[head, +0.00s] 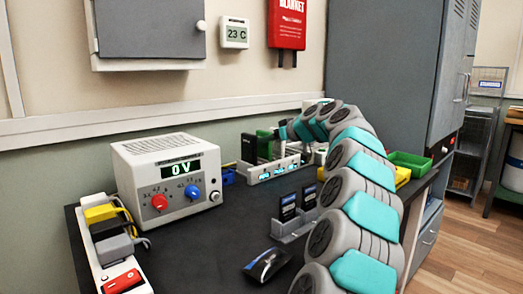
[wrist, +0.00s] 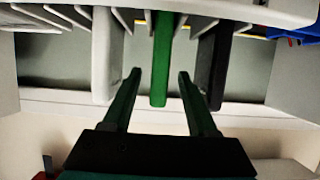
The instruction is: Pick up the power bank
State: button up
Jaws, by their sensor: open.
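A slotted charging rack (head: 283,170) with lit displays stands at the back of the dark bench. In the wrist view, a thin green slab (wrist: 161,60) stands on edge in it, between a pale slab (wrist: 103,55) and a black slab (wrist: 211,65). No label shows which one is the power bank. My gripper (wrist: 159,75) is open, its two dark fingers on either side of the green slab's near end, apart from it. In the head view the arm reaches over the rack; the fingers are hard to make out there.
A white power supply (head: 170,178) stands left of the rack. Nearer are a small stand (head: 292,226) with dark cards and a black device (head: 267,264). A strip with yellow and grey plugs (head: 108,245) lies at left. A green bin (head: 409,166) sits behind my arm.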

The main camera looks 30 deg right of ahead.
jog(key=shift+p+x, duration=0.6)
jog(key=shift+x, duration=2.1)
grip_shut()
